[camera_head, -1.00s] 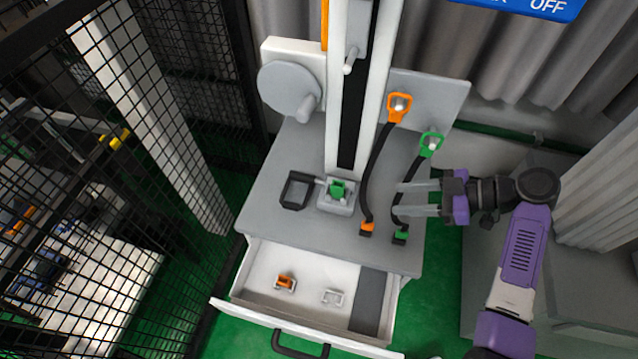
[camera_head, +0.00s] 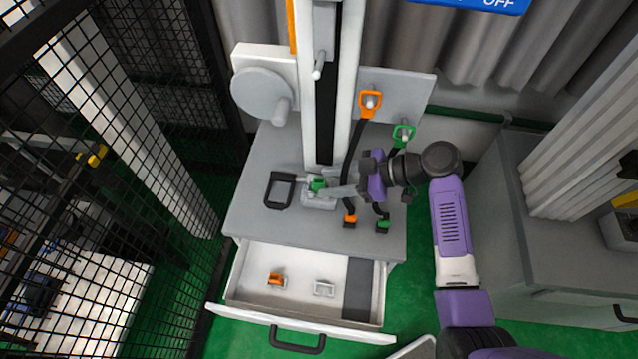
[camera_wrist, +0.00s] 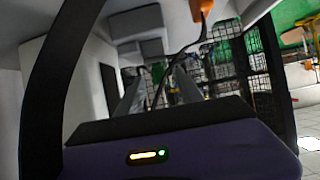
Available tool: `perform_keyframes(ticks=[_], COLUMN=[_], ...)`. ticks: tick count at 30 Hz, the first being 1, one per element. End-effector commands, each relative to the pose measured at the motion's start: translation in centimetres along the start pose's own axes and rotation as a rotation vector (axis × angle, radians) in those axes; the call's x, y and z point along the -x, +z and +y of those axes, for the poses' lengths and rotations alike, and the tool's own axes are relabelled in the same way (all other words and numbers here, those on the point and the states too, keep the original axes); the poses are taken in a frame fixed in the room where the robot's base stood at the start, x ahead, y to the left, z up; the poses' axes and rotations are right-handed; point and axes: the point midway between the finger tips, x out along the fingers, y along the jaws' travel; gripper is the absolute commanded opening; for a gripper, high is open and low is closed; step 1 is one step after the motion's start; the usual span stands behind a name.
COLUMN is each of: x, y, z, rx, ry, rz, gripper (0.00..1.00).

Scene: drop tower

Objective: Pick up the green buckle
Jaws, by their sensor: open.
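The small green buckle (camera_head: 317,184) sits in a light grey holder (camera_head: 320,203) at the foot of the tower. My gripper (camera_head: 330,189) is open, its grey fingers pointing left with their tips right beside the buckle. Whether the tips straddle or touch the buckle I cannot tell, as a finger partly overlaps the holder. In the wrist view the fingers (camera_wrist: 155,92) point away from me, and blurred green shows beyond them.
Straps with an orange ring (camera_head: 370,102) and a green ring (camera_head: 403,134) hang at the right, near my gripper. The open drawer (camera_head: 250,293) holds an orange buckle (camera_head: 277,280) and a white buckle (camera_head: 324,288).

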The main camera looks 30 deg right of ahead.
Motion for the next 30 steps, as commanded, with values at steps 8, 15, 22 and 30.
perform_keyframes(ticks=[8,15,22,30], x=[-1.17,-1.14,-1.12,-1.01], y=[0.08,0.09,0.08,-0.12], z=[0.03,0.03,0.03,0.04], rx=[-0.002,-0.001,-0.001,0.0], ry=[0.001,0.001,0.001,0.002], rz=[0.0,0.0,0.0,0.0], gripper=[0.44,0.16,0.0,0.0])
